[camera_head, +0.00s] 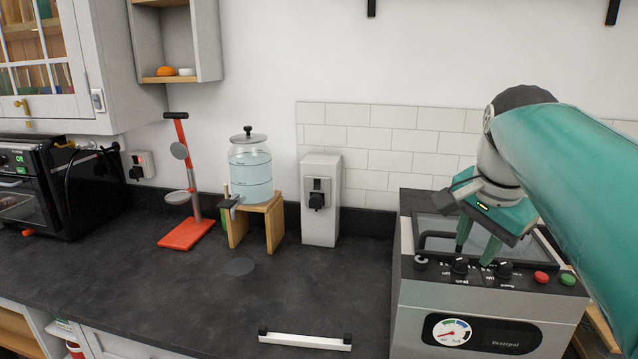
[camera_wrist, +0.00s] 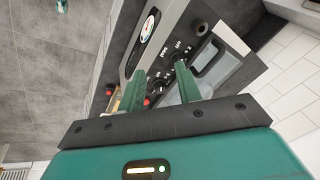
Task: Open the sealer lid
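The sealer (camera_head: 420,318) is a silver box at the right end of the dark counter, with a gauge, a display, black knobs and red and green buttons on its front. Its lid (camera_head: 432,222) has a glazed window and appears to lie down flat; my arm hides part of it. In the wrist view the fingers (camera_wrist: 160,88) show a gap with the knobs (camera_wrist: 178,58) beyond. Contact with the handle cannot be told.
A white socket box (camera_head: 322,200) stands left of the sealer. Further left are a glass dispenser (camera_head: 250,170) on a wooden stand, a red stand (camera_head: 186,233) and a black oven (camera_head: 45,190). The counter between them and its front edge is mostly clear.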

